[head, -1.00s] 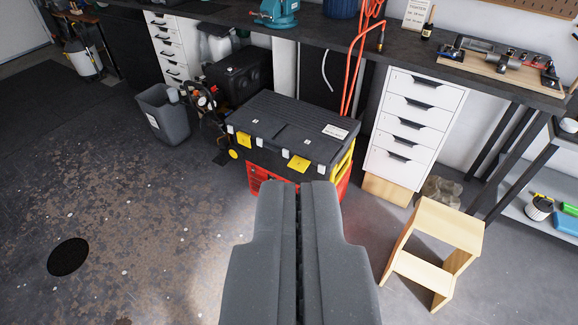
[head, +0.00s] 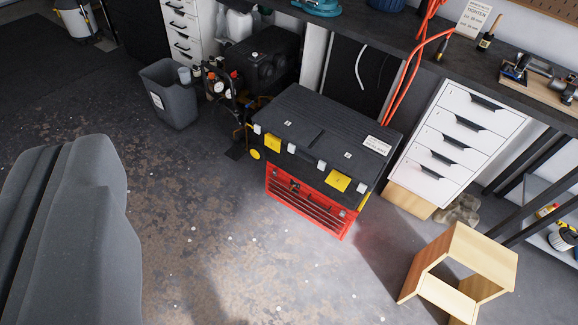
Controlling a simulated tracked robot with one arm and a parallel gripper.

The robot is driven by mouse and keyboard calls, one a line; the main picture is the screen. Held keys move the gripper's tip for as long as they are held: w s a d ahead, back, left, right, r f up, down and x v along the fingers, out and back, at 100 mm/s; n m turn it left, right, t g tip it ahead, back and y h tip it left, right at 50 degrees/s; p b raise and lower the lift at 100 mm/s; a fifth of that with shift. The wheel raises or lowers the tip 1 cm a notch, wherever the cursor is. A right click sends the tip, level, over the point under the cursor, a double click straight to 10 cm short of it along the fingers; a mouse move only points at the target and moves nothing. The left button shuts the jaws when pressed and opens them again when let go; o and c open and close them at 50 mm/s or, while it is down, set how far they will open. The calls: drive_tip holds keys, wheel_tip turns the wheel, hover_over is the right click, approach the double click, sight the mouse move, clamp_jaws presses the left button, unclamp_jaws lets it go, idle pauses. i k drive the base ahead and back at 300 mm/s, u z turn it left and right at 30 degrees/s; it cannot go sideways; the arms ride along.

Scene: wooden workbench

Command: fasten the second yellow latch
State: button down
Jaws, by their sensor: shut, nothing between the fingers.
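A black toolbox (head: 320,122) with a flat lid sits on a red tool chest (head: 310,203). Two yellow latches show on its front edge: a left latch (head: 272,143) and a right latch (head: 338,181). The right latch looks tilted outward from the front; the left one looks closer to the box face. At this size I cannot tell exactly how either sits. My gripper (head: 72,145) is large and grey at the left edge of the view, shut and empty. It is well to the left of the toolbox in the picture, apart from both latches.
A grey bin (head: 170,95) and a black compressor (head: 257,62) stand left of and behind the toolbox. White drawers (head: 455,140) are to the right. A wooden step stool (head: 462,270) stands at front right. The floor (head: 230,250) before the chest is open.

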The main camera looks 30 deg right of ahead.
sight(336, 179)
drive_tip(key=z, duration=0.15)
drive_tip(key=i, duration=1.1)
drive_tip(key=z, duration=0.6)
